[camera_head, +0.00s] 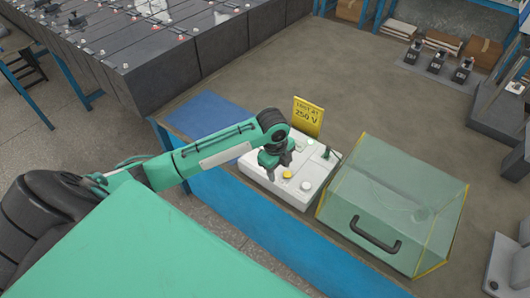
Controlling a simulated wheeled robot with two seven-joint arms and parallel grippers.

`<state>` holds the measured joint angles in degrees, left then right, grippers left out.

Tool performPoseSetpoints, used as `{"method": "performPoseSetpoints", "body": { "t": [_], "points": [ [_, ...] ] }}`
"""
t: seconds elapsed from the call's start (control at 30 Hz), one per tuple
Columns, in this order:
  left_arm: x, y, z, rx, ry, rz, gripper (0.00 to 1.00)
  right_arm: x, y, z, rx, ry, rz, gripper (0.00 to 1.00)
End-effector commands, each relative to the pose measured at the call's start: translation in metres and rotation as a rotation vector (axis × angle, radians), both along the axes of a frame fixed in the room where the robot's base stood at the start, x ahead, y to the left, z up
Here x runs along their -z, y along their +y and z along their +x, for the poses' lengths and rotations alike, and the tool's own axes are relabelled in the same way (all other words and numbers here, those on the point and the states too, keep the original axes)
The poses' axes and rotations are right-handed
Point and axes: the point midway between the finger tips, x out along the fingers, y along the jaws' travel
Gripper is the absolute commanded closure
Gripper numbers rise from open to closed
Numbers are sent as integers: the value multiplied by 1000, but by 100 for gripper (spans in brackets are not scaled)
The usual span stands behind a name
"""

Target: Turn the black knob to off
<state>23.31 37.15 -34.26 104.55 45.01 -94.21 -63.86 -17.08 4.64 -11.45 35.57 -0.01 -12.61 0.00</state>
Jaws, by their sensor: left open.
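A white test box (298,197) stands on the workbench, with a yellow button (288,174) and a pale round button (306,186) on its top. A small dark upright part (326,153) shows near its back right corner. I cannot make out the black knob for sure; my left gripper covers part of the box top. My left gripper (272,171) is open and points down over the left part of the box, close to the yellow button. I cannot tell whether it touches anything. My right gripper is not in view.
A yellow sign reading 250 V (307,116) stands behind the box. A clear greenish cover with a black handle (398,190) stands close on the right. A blue mat (208,118) lies to the left. Dark battery rows (150,75) fill the back left.

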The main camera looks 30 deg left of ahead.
Motion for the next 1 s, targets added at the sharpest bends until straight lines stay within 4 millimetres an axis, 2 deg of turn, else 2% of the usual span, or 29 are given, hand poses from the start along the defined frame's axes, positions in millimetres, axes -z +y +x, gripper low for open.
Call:
{"method": "performPoseSetpoints", "body": {
  "t": [0.03, 0.1, 0.3, 0.5, 0.67, 0.77, 1.0],
  "points": [
    [-13, 16, 14, 49, 1, 27, 48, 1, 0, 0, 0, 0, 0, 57],
    [-29, 35, 27, 124, 16, 53, 48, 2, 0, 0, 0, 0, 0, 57],
    [-71, 82, 51, 277, 54, 96, 48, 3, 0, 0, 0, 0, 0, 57],
    [-91, 103, 58, 343, 74, 105, 48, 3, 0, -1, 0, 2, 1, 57],
    [-83, 105, 59, 349, 77, 103, 48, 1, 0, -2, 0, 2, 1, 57],
    [-67, 104, 58, 349, 78, 103, 48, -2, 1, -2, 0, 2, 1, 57],
    [-16, 104, 58, 347, 79, 103, 48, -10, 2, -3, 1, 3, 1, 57]
  ]
}}
